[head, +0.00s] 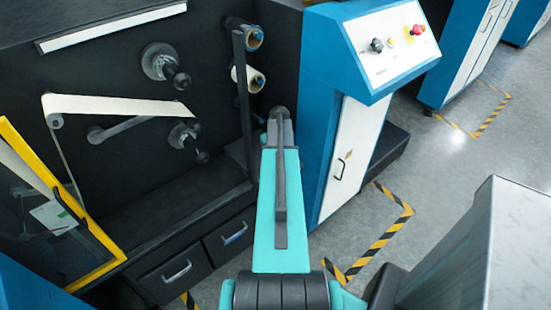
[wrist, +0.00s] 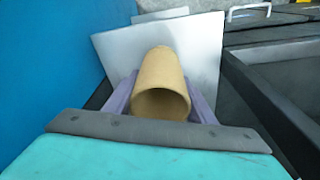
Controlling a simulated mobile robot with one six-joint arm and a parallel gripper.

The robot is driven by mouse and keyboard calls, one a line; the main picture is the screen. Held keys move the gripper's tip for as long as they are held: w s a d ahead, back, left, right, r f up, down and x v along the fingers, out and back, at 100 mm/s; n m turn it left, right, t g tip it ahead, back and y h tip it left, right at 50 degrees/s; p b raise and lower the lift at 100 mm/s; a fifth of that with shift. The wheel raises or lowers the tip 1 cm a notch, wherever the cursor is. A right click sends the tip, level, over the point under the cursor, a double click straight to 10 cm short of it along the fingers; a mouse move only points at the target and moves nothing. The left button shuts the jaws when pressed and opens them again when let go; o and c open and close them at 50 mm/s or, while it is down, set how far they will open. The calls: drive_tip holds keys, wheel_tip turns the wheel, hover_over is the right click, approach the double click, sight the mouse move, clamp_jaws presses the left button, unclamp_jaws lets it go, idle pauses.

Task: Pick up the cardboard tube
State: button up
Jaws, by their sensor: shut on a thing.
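The cardboard tube (wrist: 162,72) is tan and hollow, with its open end towards the camera in the wrist view. My gripper (wrist: 161,100) has a pale purple finger on each side of the tube and is shut on it. The tube lies lengthwise away from the camera, between the fingers. In the head view my arm hides the gripper, and I cannot make out the tube there. Whether the tube touches anything beneath it cannot be told.
A grey metal plate (wrist: 110,50) stands just behind the tube, with a blue panel (wrist: 45,60) at left. The head view shows a black machine with rollers (head: 165,65), a blue and white control cabinet (head: 340,150) and a pale grey block (head: 480,250) at right.

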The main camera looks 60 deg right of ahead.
drive_tip(key=shift+r, duration=0.6)
drive_tip(key=s+a+r, duration=0.3)
drive_tip(key=s+a, duration=0.7)
drive_tip(key=s, duration=0.2)
drive_tip(key=shift+r+p, duration=0.25)
drive_tip(key=shift+p, duration=0.1)
drive_tip(key=shift+s+f, duration=0.1)
drive_tip(key=shift+s, duration=0.1)
drive_tip(key=shift+w, duration=0.1)
idle(1.2)
